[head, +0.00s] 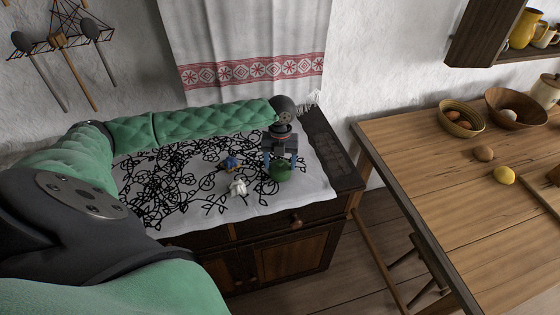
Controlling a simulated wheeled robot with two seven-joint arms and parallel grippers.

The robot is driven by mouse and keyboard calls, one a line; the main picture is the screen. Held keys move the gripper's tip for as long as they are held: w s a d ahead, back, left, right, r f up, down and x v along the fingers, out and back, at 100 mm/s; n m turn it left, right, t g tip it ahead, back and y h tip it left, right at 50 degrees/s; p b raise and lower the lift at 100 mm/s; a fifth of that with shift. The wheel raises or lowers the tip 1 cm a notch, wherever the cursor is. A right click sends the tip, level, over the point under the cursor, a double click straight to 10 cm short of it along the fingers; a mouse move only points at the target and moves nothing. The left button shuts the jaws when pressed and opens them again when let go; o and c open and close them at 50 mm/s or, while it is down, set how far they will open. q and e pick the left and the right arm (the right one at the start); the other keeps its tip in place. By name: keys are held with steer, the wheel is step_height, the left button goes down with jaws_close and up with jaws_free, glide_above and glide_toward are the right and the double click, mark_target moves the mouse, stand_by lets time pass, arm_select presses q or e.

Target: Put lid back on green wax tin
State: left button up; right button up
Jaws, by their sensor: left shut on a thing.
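The green wax tin (280,174) is a small round green shape near the right end of the patterned white cloth, directly under my left gripper. My left gripper (280,164) points down there with its fingers on either side of the top of the green shape, shut on what appears to be the lid. The lid and tin look alike in colour at this size, and I cannot tell whether they touch or how level the lid is. My right gripper is not in view.
A dark wooden cabinet (290,255) carries the white cloth (205,222). A white crumpled-looking thing (238,187) and a small blue-topped thing (231,163) lie left of the tin. A wooden table (430,160) with bowls stands to the right, across a gap.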

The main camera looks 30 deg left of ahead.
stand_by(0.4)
arm_select(q)
steer(key=o, duration=1.1)
steer(key=shift+c, duration=0.2)
steer(key=shift+o, duration=0.6)
steer(key=shift+r+p, duration=3)
steer(key=shift+r, duration=0.5)
steer(key=shift+c, duration=0.4)
jaws_close()
